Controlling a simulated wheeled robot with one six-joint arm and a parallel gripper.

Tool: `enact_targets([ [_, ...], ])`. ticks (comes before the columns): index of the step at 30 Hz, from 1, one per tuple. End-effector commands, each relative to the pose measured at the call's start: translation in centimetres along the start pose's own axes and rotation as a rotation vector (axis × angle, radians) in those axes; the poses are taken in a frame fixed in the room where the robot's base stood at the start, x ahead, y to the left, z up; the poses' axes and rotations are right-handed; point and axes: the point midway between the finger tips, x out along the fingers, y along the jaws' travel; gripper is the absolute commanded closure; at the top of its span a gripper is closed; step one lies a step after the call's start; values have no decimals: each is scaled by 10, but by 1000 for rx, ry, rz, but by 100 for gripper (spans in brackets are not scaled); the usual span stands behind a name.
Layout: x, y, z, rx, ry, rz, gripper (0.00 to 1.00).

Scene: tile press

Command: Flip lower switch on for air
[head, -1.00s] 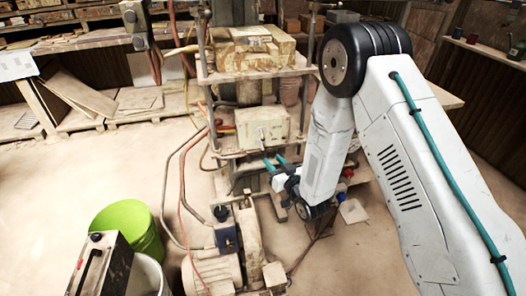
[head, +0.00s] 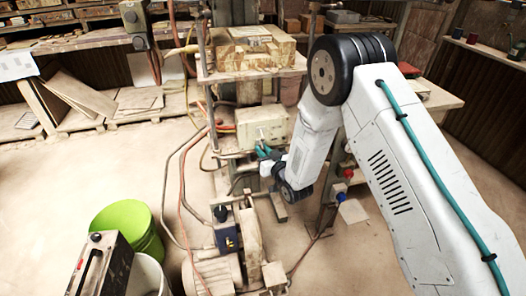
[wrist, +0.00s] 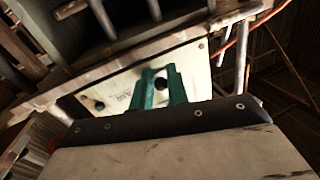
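A cream control box (head: 262,127) is mounted on the press frame, with a small switch on its front face in the head view. In the wrist view, its pale panel (wrist: 200,62) carries lettering that seems to read AIR, and a dark round knob or switch (wrist: 160,84) shows between my fingers. Another dark knob (wrist: 99,106) sits to the left. My gripper (head: 267,152) is just in front of the box's lower edge. In the wrist view, its teal fingers (wrist: 160,72) are apart with a narrow gap. I cannot tell whether they touch the panel.
Press shelves and posts (head: 253,72) surround the box above and beside it. A motor (head: 225,270) with hoses stands on the floor below. A green bucket (head: 130,228) is at the lower left. Open floor (head: 80,180) lies to the left.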

Motion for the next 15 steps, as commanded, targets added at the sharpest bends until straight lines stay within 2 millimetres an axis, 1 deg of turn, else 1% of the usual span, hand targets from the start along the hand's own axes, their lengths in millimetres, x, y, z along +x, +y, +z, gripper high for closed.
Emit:
enact_targets([
  [8,0,1,-1,1,-4,2,100],
  [15,-1,1,-5,18,-74,9,100],
])
